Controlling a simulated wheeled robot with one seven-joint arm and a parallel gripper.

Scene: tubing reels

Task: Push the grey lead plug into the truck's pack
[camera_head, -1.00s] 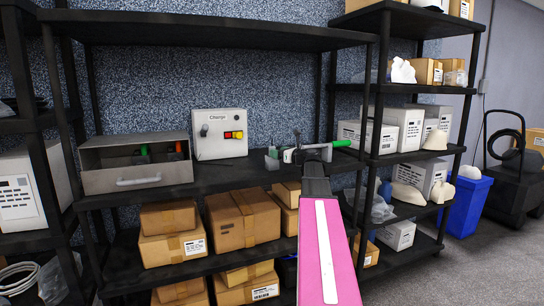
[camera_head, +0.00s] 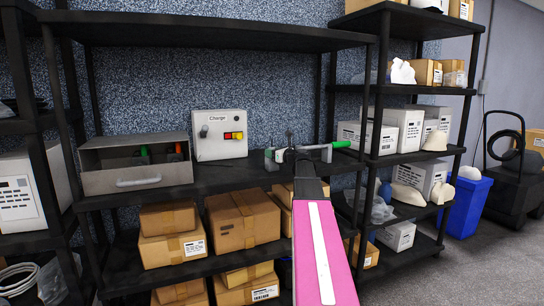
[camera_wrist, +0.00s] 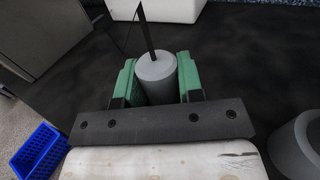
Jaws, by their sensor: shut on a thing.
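My gripper (camera_wrist: 156,82) has green jaws, shut on a grey cylindrical plug (camera_wrist: 157,74) with a black lead rising from its top. In the head view my gripper (camera_head: 272,158) is above the middle shelf, right of the white Charge box (camera_head: 220,145); the plug is too small to make out there. An open grey metal box (camera_head: 135,180) stands left of the Charge box, with dark parts inside topped green and orange. I cannot tell for certain whether it is the truck's pack. The plug is apart from both boxes.
The dark shelf (camera_head: 225,180) is clear in front of the Charge box. A green-ended rod (camera_head: 341,144) is right of my gripper. A grey round part (camera_wrist: 298,148) is at the wrist view's lower right. Shelf posts (camera_head: 375,110) stand to the right; cartons (camera_head: 240,217) are below.

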